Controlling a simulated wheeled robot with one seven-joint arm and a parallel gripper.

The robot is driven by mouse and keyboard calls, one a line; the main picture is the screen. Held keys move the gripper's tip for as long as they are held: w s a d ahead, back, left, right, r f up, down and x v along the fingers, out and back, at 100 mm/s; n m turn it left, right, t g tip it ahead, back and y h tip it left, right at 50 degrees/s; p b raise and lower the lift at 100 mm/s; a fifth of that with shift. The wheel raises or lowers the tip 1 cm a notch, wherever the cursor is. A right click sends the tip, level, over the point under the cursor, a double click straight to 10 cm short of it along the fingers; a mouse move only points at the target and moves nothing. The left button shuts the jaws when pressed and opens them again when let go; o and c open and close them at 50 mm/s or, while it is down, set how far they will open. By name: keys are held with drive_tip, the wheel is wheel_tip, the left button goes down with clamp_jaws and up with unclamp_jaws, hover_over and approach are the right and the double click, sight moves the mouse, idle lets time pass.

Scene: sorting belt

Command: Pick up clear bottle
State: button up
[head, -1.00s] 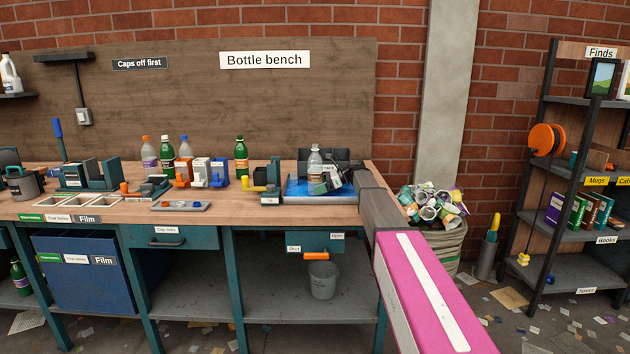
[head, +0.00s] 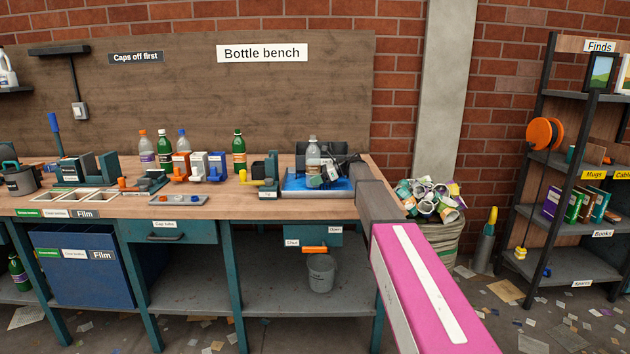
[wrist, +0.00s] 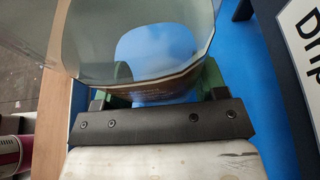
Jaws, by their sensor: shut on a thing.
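The clear bottle (head: 313,153) stands upright over the blue drip tray (head: 295,184) at the right end of the bench. My gripper (head: 321,179) is at the bottle's lower right side, partly hidden by my own arm in the head view. In the wrist view, the clear bottle (wrist: 145,70) fills the space between the green fingers of my gripper (wrist: 163,92), which is shut on it. Blue tray surface shows through and beside it. I cannot tell whether the bottle's base touches the tray.
Several other bottles (head: 240,150) stand further left on the bench, with a dark green fixture (head: 272,166) just left of the tray. A dark block stands behind the bottle.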

sight(315, 171)
wheel_tip(315, 171, up, 3)
drive_tip(key=shift+r, duration=0.1)
drive_tip(key=s+a+r, duration=0.7)
drive_tip(key=a, duration=0.2)
drive_tip(key=s+r, duration=0.9)
drive_tip(key=r, duration=0.5)
drive_tip(key=shift+s+a, duration=0.2)
drive_tip(key=shift+s, duration=0.2)
drive_tip(key=shift+d+f, duration=0.1)
